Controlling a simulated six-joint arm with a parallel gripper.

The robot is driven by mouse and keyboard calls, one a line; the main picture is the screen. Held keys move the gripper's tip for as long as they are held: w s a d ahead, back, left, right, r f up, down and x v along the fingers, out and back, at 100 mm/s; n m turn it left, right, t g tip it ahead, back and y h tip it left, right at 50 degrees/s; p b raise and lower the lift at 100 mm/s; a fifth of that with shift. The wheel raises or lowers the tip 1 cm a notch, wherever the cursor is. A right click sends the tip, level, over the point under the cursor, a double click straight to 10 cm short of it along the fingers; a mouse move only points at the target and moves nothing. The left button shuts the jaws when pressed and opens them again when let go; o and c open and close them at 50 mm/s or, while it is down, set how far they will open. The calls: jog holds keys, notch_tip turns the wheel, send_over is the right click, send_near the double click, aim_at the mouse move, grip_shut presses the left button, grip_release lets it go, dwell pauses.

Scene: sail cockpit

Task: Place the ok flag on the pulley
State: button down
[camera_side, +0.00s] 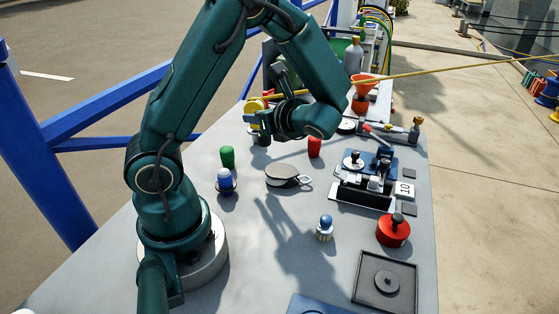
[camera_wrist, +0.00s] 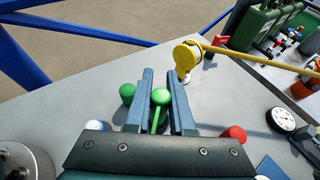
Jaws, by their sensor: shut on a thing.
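My gripper (camera_wrist: 160,82) has its two blue fingers around a green round-topped piece with a thin stem (camera_wrist: 160,97), likely the ok flag. In the side view my gripper (camera_side: 257,120) is above the far left of the table, and the held piece cannot be made out. A yellow round wheel on a stand (camera_wrist: 187,56), with a yellow line running right from it, looks like the pulley. It stands just beyond and right of the fingertips in the wrist view. In the side view the yellow wheel (camera_side: 254,105) is partly hidden behind my gripper.
A second green piece (camera_side: 227,157), a red piece (camera_side: 315,147) and two blue-topped pieces (camera_side: 226,180) (camera_side: 325,226) stand on the table. The yellow line (camera_wrist: 265,62) crosses the far side. A gauge (camera_wrist: 281,119) sits at right.

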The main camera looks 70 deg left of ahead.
jog(key=shift+w+d+f, duration=0.25)
jog(key=shift+w+f, duration=0.25)
jog(key=shift+f, duration=0.5)
jog(key=shift+w+d+f, duration=0.25)
jog(key=shift+w+f, duration=0.25)
jog(key=shift+f, duration=0.5)
jog(key=shift+w+d+f, duration=0.25)
jog(key=shift+w+f, duration=0.25)
jog(key=shift+f, duration=0.5)
jog(key=shift+f, duration=0.1)
jog(key=c, duration=0.8)
grip_release()
